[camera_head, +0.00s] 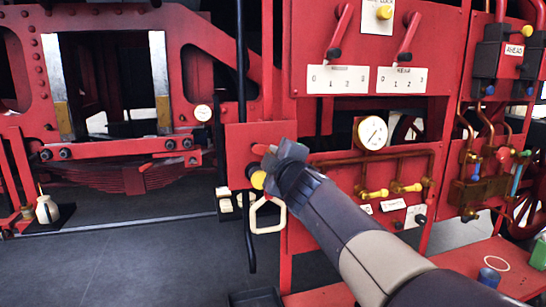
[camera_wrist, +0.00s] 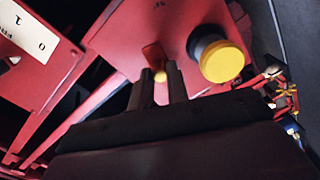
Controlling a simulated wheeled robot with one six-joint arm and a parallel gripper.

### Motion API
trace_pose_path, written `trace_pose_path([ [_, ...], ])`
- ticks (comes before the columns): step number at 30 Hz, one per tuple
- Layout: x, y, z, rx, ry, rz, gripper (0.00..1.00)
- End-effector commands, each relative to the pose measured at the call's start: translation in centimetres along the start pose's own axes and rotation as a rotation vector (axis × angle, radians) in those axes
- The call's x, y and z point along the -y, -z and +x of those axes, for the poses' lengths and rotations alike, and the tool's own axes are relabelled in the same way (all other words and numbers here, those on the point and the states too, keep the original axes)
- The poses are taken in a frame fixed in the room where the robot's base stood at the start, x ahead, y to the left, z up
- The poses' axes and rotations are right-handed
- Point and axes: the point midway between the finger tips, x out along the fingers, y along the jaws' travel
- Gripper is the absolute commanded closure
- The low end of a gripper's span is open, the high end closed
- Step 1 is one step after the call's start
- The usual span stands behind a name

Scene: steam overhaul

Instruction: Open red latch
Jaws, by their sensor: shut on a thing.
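The red latch (camera_head: 257,149) is a small red tab on a red panel left of the control stand. It also shows in the wrist view (camera_wrist: 152,51), just beyond my fingertips. My gripper (camera_head: 268,157) is at this panel, shut on the latch. In the wrist view its two dark fingers (camera_wrist: 160,85) stand a short way apart at the latch's base. A small yellow part shows between them. The fingers hide the lower part of the latch.
A yellow knob with a dark collar (camera_wrist: 228,60) sits close to the right of my fingers in the wrist view. In the head view, a cream handle (camera_head: 267,217) hangs below. A white gauge (camera_head: 371,133) and brass pipes stand to the right. The floor at left is mostly clear.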

Motion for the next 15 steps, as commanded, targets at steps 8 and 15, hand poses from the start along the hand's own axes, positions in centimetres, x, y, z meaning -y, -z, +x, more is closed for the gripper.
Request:
trace_pose_path([
  [8,-0.23,0.05,0.00,0.000,0.000,-0.084,1.00],
  [15,-0.26,0.06,0.00,0.000,0.000,-0.099,1.00],
])
